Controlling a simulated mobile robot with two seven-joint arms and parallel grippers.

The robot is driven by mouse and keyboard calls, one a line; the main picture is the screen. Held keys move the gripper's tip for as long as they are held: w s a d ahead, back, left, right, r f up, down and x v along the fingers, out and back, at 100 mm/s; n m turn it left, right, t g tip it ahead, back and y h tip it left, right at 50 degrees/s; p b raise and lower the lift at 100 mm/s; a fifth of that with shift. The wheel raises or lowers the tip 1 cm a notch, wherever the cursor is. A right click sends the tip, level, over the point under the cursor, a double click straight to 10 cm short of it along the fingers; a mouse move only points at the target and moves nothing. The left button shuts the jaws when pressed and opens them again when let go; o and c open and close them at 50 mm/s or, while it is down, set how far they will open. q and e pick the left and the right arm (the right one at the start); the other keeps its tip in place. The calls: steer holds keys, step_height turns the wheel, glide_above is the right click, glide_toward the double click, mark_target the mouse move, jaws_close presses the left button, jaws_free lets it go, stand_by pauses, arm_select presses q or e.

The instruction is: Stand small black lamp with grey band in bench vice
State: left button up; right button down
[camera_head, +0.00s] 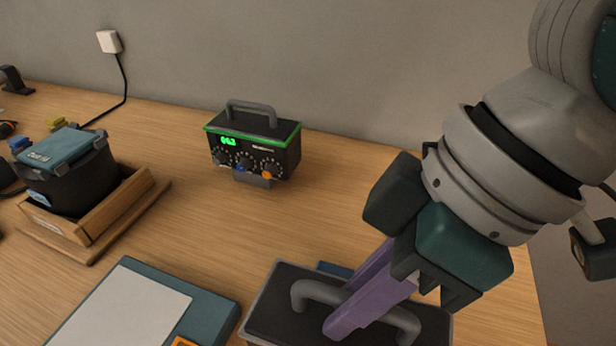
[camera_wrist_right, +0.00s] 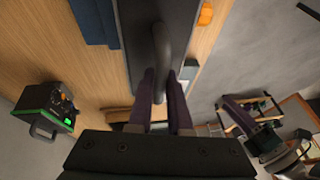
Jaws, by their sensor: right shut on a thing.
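A black box with a grey rim and a grey arched handle (camera_head: 262,306) is at the bottom middle of the head view, cut off by the frame edge. It also shows at the top of the right wrist view (camera_wrist_right: 185,40). I cannot tell whether it is the lamp that the task names. My right gripper (camera_head: 352,308) reaches down with purple fingers, shut on the handle. In the wrist view the fingers (camera_wrist_right: 160,85) lie either side of the handle. A blue piece (camera_head: 335,268) shows past the box's far edge; I cannot tell whether it belongs to a vice.
A similar black box with a green rim (camera_head: 270,128) and lit display stands at the back. A black pot with a teal lid (camera_head: 60,150) sits in a wooden stand (camera_head: 90,245) at left. A teal board (camera_head: 218,300) with a pale sheet lies in front. The middle wood is clear.

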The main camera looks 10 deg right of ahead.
steer(key=c, duration=0.8)
jaws_free()
steer(key=shift+w+r, duration=0.1)
steer(key=shift+o, duration=0.3)
steer(key=shift+f, duration=0.2)
steer(key=o, duration=0.7)
steer(key=shift+r, duration=0.1)
steer(key=shift+o, duration=0.2)
step_height(320, 180, up, 2)
steer(key=p, duration=0.2)
steer(key=shift+r+p, duration=0.15)
steer(key=shift+p, duration=0.15)
step_height(320, 180, up, 6)
steer(key=p, duration=0.7)
